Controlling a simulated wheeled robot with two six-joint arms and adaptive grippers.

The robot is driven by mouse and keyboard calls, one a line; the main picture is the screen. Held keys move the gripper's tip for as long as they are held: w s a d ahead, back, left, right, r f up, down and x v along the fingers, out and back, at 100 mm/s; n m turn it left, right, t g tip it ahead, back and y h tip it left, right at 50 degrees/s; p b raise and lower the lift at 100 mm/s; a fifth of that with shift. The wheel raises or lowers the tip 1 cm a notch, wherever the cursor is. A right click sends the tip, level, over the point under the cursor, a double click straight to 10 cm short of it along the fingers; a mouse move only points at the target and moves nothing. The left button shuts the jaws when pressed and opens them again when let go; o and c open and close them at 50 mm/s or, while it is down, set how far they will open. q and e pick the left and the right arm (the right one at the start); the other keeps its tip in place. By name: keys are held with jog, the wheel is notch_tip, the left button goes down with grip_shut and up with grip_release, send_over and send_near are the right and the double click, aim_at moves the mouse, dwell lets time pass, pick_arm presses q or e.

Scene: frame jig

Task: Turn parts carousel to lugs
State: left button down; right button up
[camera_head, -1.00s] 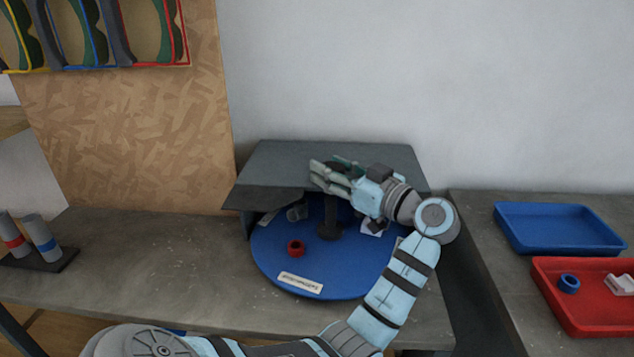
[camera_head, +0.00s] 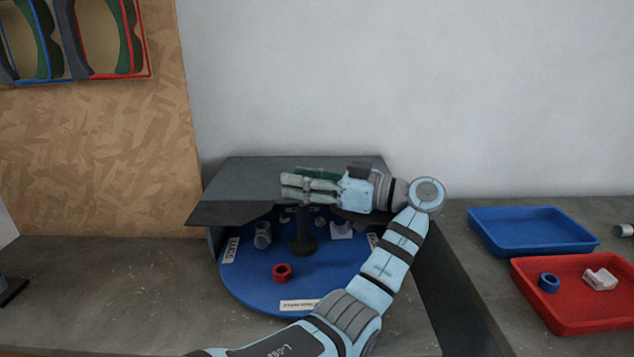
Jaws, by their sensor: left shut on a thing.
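The parts carousel is a round blue turntable (camera_head: 250,283) under a dark grey hood (camera_head: 240,185). A dark post (camera_head: 303,237) stands at its middle. My left gripper (camera_head: 290,188) is over the hood's front edge, shut at the top of this post; the contact itself is hard to see. The label that seems to read LUGS (camera_head: 232,250) is at the carousel's left side. Another label (camera_head: 300,305) faces the front, its text unclear. A red nut-like part (camera_head: 282,272), a grey cylinder (camera_head: 262,235) and a white part (camera_head: 341,231) sit on the carousel. My right gripper is out of view.
A blue tray (camera_head: 485,217) and a red tray (camera_head: 527,268) are at right; the red one holds a blue ring (camera_head: 549,283) and a white part (camera_head: 600,279). A chipboard panel (camera_head: 90,150) stands at back left. The bench left of the carousel (camera_head: 120,290) is mostly clear.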

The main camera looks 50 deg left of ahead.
pick_arm(q)
jog(key=shift+f, duration=0.1)
dwell(0.4)
jog(key=c, duration=1.2)
grip_release()
jog(key=shift+o, duration=1.3)
jog(key=shift+s+a, duration=0.1)
jog(key=shift+a, duration=0.05)
jog(key=shift+r, duration=0.25)
notch_tip(320, 180, up, 10)
jog(key=shift+f, duration=0.2)
